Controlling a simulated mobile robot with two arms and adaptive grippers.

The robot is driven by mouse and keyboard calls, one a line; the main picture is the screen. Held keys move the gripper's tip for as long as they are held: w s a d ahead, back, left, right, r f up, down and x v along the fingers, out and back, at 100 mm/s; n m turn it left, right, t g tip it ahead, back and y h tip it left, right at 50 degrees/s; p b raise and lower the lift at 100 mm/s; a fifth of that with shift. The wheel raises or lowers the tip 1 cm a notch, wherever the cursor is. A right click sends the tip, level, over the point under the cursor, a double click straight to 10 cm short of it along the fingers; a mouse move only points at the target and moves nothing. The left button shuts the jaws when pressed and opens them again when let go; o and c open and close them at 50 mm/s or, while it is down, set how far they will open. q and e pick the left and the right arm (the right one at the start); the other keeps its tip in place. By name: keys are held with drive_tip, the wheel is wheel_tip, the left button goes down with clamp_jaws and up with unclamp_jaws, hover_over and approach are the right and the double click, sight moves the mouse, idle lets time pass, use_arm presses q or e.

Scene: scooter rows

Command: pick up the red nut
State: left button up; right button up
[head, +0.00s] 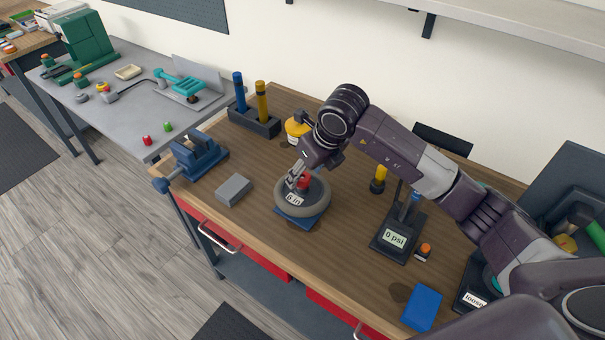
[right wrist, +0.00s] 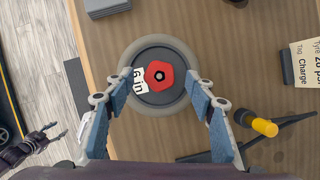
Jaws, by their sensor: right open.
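The red nut (right wrist: 159,75) is hexagonal with a dark hole and sits at the middle of a small grey wheel (right wrist: 185,47) labelled "6 in". In the head view the nut (head: 304,181) is partly hidden by my right gripper (head: 297,180). The wheel (head: 318,205) lies flat on a blue base on the wooden bench. In the right wrist view my right gripper (right wrist: 160,95) is open, its two blue-padded fingers apart on either side of the nut, not visibly touching it. What looks like my left gripper (right wrist: 58,130) shows small over the floor.
A grey block (head: 233,190) and a blue vise (head: 198,155) stand left of the wheel. A yellow-topped jar (head: 296,130) is behind it. A "0 psi" gauge stand (head: 396,240) and a blue box (head: 422,307) are to the right. Bare bench lies between wheel and gauge.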

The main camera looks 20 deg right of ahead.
sight(303, 179)
drive_tip(key=shift+x, duration=0.85)
drive_tip(key=shift+c, duration=0.6)
drive_tip(key=shift+r, duration=0.1)
drive_tip(key=c, duration=1)
drive_tip(key=shift+o, duration=0.2)
wheel_tip(303, 179, up, 20)
drive_tip(key=b, duration=0.5)
